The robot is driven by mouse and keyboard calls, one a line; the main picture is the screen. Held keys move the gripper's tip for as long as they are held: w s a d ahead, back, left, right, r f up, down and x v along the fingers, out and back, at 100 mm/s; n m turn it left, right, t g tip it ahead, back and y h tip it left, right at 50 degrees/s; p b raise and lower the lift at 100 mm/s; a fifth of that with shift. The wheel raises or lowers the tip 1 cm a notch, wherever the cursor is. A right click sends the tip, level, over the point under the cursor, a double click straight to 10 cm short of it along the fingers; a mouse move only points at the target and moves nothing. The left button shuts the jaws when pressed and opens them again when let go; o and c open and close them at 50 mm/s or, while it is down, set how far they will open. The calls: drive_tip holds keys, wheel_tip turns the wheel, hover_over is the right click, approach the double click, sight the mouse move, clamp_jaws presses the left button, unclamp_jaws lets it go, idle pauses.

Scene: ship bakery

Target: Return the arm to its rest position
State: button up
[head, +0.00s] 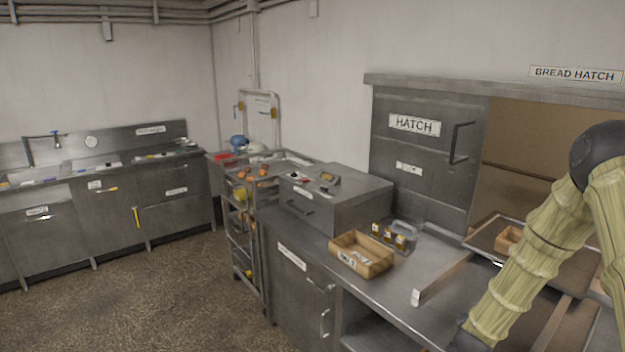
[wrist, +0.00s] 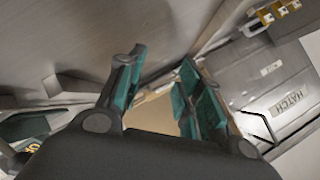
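My arm, in a pale ribbed sleeve, comes in from the right edge of the head view and bends down to the lower right. Its end is cut off by the bottom edge there. In the wrist view my gripper (wrist: 160,80) has its two teal-padded fingers apart, with nothing held between them. The grey hatch door (wrist: 275,85) with its label and handle shows sideways at the right of the wrist view. The same hatch door (head: 420,160) is at the right of the head view.
A wooden box (head: 361,254) and several small dark jars (head: 388,235) stand on the steel counter (head: 400,295). A tray (head: 530,250) lies by the bread hatch opening at right. A loaded trolley (head: 240,225) stands left of the counter. The floor (head: 150,300) is clear.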

drive_tip(key=s+a+f+n+g+y, duration=0.25)
drive_tip(key=s+a+f+n, duration=0.35)
drive_tip(key=s+a+f, duration=0.65)
drive_tip(key=s+a+f+n+g+y, duration=0.1)
drive_tip(key=s+a+f+n+g, duration=0.25)
drive_tip(key=s, duration=0.75)
drive_tip(key=s+a+f+n+g+y, duration=0.15)
drive_tip(key=s+a+n, duration=0.35)
drive_tip(key=s, duration=0.7)
drive_tip(key=s+a+f+n+g+y, duration=0.1)
drive_tip(key=s+a+f+n+g, duration=0.3)
drive_tip(key=s, duration=0.7)
wheel_tip(320, 180, down, 21)
drive_tip(key=a+m+t+b, duration=0.1)
drive_tip(key=m+t+b, duration=0.1)
drive_tip(key=b, duration=2)
